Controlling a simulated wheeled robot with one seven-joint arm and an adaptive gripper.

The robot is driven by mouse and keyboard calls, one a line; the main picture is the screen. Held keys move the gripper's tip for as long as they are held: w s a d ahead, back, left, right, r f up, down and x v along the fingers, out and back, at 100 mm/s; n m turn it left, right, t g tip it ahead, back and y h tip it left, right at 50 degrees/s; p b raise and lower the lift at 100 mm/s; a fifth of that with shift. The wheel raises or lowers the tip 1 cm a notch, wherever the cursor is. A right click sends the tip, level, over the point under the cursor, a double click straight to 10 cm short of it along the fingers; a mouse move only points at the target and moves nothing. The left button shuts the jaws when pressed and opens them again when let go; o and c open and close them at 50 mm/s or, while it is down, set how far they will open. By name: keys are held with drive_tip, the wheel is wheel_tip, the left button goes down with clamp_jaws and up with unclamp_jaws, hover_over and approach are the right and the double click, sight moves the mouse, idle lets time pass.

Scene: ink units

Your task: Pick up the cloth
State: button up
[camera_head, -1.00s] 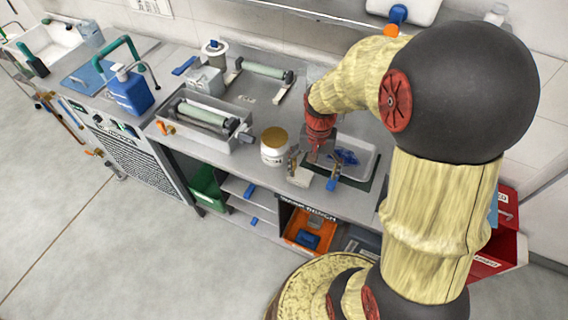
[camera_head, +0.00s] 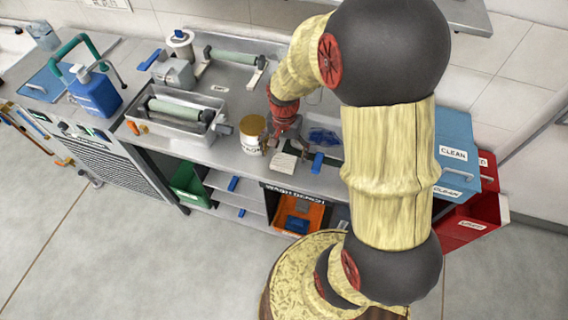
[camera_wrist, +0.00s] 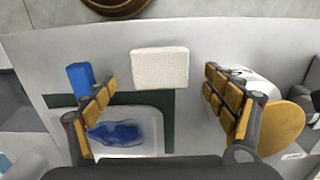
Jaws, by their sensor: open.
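A white, finely textured folded cloth (camera_wrist: 160,68) lies flat on the grey counter. In the head view the cloth (camera_head: 284,163) is near the counter's front edge, just in front of my gripper (camera_head: 286,146). In the wrist view my gripper (camera_wrist: 160,88) is open, with its yellow-padded fingers on either side of the cloth and clear gaps to both. The gripper holds nothing. The wrist view does not show clearly how high the fingertips are above the counter.
A white jar with a tan lid (camera_head: 252,132) stands close to the left finger in the head view. An orange bin (camera_head: 297,214) sits below.

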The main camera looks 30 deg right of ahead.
sight(284, 160)
wheel_tip(284, 160, down, 3)
drive_tip(key=shift+f+b, duration=0.1)
drive_tip(key=shift+b, duration=0.25)
drive_tip(key=c, duration=0.4)
drive_tip(key=c, duration=0.7)
drive_tip(key=shift+c, duration=0.2)
